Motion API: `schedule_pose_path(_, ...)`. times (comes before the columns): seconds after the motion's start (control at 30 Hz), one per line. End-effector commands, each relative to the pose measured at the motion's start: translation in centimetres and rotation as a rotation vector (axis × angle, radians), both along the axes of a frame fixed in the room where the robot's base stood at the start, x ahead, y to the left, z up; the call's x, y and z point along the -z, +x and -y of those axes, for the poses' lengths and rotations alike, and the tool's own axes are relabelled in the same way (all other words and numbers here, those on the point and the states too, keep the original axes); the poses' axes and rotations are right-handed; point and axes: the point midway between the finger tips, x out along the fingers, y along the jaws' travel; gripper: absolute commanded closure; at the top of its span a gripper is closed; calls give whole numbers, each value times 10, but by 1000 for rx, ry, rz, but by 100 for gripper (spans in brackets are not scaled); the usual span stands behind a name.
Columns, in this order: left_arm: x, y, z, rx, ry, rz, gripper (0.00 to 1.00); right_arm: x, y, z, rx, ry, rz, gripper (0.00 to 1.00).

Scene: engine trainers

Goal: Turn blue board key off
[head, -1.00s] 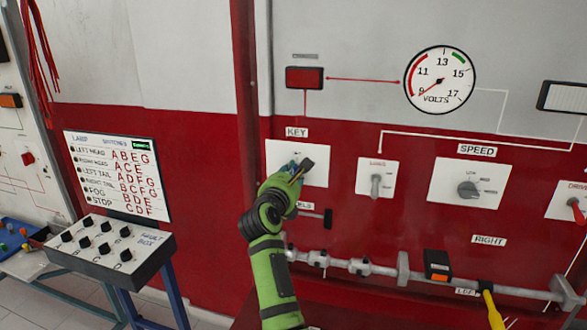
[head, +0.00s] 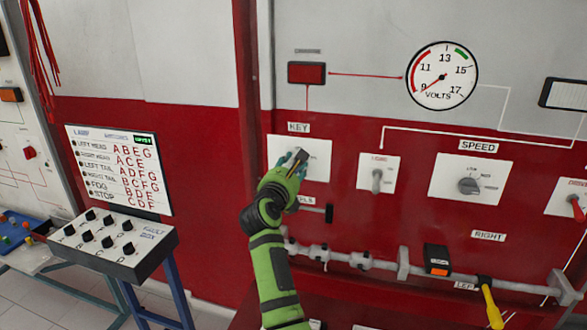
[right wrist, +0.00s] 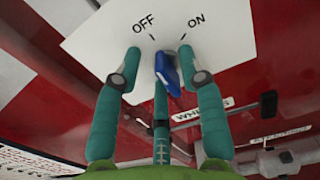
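The blue key (right wrist: 168,74) sits on a white plate (right wrist: 225,25) marked OFF and ON. Its upper end leans up-left toward the OFF mark in the right wrist view. My right gripper (right wrist: 161,58) is open, with one teal finger on each side of the key; the gap to the right finger is small, and contact cannot be told. In the head view my right gripper (head: 297,162) is at the white KEY plate (head: 318,150) and mostly hides the key. My left gripper is in neither current view.
A small dark lever (head: 328,213) is just below right of the gripper. A horizontal metal rail (head: 362,261) runs lower. A fault box (head: 112,247) stands left.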

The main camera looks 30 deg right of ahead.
Motion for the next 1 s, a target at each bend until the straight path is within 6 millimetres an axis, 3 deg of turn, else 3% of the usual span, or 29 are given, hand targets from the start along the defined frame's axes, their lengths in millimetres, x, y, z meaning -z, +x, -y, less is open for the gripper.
schedule_pose_path(0.27,0,-1,-1,1,1,-2,100,-6,0,1,3,4,0,60)
schedule_pose_path(0.7,0,0,0,0,0,0,100,-84,1,-1,0,3,2,60)
schedule_pose_path(1.0,0,0,0,0,-1,0,100,-99,1,-1,0,1,-2,60)
